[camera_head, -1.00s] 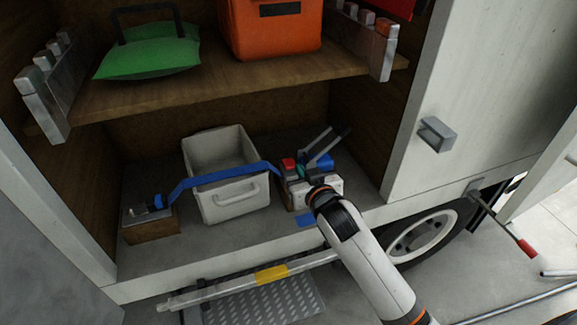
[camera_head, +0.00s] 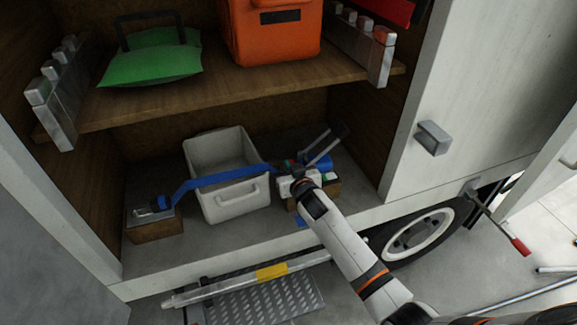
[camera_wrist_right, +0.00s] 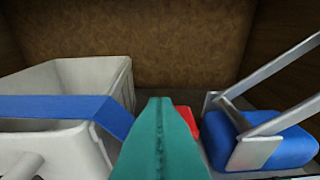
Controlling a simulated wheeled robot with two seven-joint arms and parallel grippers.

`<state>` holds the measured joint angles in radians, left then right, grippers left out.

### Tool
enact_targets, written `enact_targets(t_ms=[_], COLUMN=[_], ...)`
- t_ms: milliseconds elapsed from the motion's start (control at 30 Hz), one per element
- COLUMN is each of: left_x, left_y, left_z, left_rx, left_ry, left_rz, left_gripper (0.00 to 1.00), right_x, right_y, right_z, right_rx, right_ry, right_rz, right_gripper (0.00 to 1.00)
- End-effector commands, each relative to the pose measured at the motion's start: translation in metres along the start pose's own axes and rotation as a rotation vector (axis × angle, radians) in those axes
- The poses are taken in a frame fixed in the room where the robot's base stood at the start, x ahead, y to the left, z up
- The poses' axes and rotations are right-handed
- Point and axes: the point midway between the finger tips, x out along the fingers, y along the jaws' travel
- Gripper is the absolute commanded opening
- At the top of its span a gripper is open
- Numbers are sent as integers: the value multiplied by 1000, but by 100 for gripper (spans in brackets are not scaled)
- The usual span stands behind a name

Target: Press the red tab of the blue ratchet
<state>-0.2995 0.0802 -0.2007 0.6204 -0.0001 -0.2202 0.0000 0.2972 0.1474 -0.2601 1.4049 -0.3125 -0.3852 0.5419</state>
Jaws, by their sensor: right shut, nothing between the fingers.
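The blue ratchet (camera_head: 323,160) sits on a block on the right of the lower compartment, its grey handle raised. In the right wrist view the ratchet (camera_wrist_right: 285,148) lies right of my fingers, with its metal frame. Its red tab (camera_wrist_right: 187,121) shows just right of the teal fingertips, partly hidden by them. My right gripper (camera_wrist_right: 162,105) is shut and empty, close to the tab; contact cannot be told. In the head view the gripper (camera_head: 299,165) covers most of the ratchet's near side. My left gripper is not in view.
A blue strap (camera_head: 205,180) runs from the ratchet across the white bin (camera_head: 236,211) to a block (camera_head: 153,231) on the left. A wooden shelf (camera_head: 230,92) hangs above, with an orange box and green bag. The truck's wall (camera_head: 470,90) stands to the right.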

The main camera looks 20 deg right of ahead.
Motion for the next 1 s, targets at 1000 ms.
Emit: enact_targets(t_ms=[1000], left_x=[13], left_y=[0], left_z=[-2], left_rx=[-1], left_ry=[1], left_rz=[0], left_gripper=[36], right_x=[5], right_y=[0], right_z=[-21], right_rx=[0], right_ry=[4], right_rz=[0], right_gripper=[0])
